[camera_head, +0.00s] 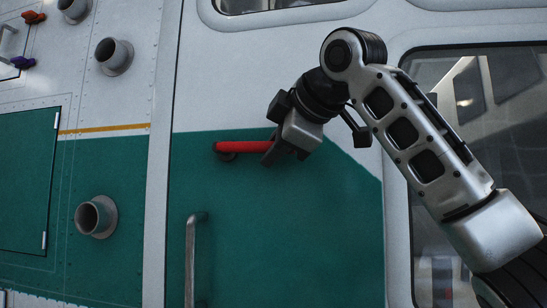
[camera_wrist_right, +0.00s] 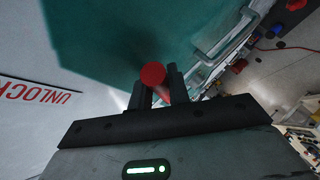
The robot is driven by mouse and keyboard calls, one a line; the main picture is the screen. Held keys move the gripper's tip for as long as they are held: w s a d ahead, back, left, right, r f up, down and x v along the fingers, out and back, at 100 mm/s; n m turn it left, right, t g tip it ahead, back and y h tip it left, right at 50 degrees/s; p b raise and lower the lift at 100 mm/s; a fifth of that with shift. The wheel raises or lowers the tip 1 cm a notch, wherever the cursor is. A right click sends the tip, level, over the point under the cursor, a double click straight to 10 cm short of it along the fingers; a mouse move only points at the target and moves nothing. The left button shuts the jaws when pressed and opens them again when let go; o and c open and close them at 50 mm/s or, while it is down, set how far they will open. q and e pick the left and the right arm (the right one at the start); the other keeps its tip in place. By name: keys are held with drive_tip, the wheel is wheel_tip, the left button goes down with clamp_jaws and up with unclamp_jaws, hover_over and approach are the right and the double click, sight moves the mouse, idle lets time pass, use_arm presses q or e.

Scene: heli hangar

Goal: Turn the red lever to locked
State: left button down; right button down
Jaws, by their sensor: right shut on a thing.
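The red lever (camera_head: 240,147) lies about level on the green and white helicopter door, its pivot hidden behind it toward the left. My right gripper (camera_head: 268,152) is shut on the lever's right part. In the right wrist view the lever's round red end (camera_wrist_right: 153,74) shows between the two dark fingers of my right gripper (camera_wrist_right: 155,92). Red lettering reading "UNLOCK" (camera_wrist_right: 35,92), partly cut off, is on the white panel in that view. No "locked" marking shows. My left gripper is not in view.
A grey grab handle (camera_head: 190,262) stands on the door below the lever. Two round pipe stubs (camera_head: 113,55) (camera_head: 96,217) stick out at the left. A window (camera_head: 475,90) is at the right behind my right arm.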

drive_tip(key=shift+r+h, duration=0.3)
drive_tip(key=shift+r, duration=0.05)
idle(0.3)
drive_tip(key=c, duration=1.6)
unclamp_jaws()
use_arm(q)
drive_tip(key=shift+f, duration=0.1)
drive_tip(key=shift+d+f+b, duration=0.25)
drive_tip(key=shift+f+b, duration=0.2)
drive_tip(key=shift+b, duration=0.7)
use_arm(e)
drive_tip(key=v, duration=1.6)
